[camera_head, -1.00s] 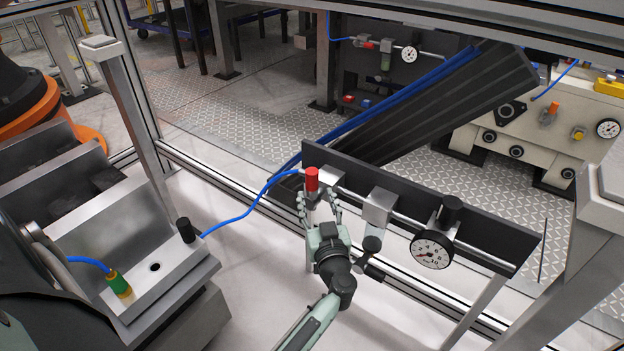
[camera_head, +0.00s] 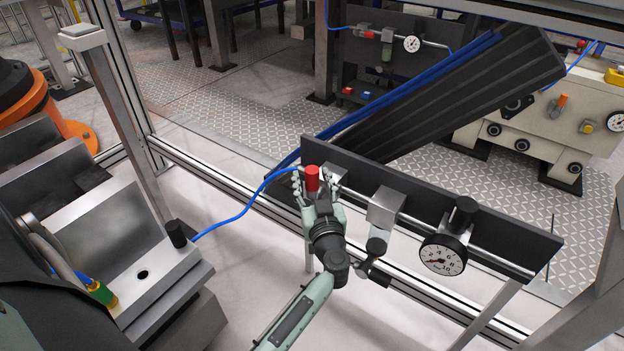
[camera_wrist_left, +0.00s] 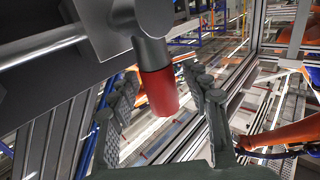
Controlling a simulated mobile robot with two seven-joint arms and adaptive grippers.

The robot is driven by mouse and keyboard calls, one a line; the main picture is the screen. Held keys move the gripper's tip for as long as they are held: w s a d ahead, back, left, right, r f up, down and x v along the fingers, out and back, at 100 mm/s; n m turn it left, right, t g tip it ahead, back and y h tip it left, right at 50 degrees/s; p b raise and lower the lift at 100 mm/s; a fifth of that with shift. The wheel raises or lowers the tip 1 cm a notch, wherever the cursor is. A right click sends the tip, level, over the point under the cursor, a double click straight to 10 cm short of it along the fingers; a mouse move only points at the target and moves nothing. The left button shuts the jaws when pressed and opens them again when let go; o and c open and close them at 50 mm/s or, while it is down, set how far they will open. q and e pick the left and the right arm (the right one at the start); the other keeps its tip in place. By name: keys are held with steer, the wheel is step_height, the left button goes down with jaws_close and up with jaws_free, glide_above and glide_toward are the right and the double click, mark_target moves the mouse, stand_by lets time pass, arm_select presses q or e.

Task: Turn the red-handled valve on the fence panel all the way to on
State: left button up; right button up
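The valve's red handle (camera_head: 312,179) stands at the left end of the dark fence panel (camera_head: 400,188), on a grey metal fitting joined to a steel pipe. In the left wrist view the red handle (camera_wrist_left: 159,90) hangs from a round grey fitting (camera_wrist_left: 152,18). My left gripper (camera_head: 314,182) is open, with its fingers on either side of the handle. In the left wrist view gaps show between the handle and both fingers of the left gripper (camera_wrist_left: 160,98). Whether the handle touches anything deeper is unclear. My right gripper is not in view.
A pressure gauge (camera_head: 443,256) and a metal block (camera_head: 384,207) sit farther right along the pipe. A blue hose (camera_head: 240,212) runs left from the valve. A metal machine (camera_head: 150,290) stands at left. Fence rails pass below the panel.

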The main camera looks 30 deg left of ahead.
arm_select(q)
jaws_close()
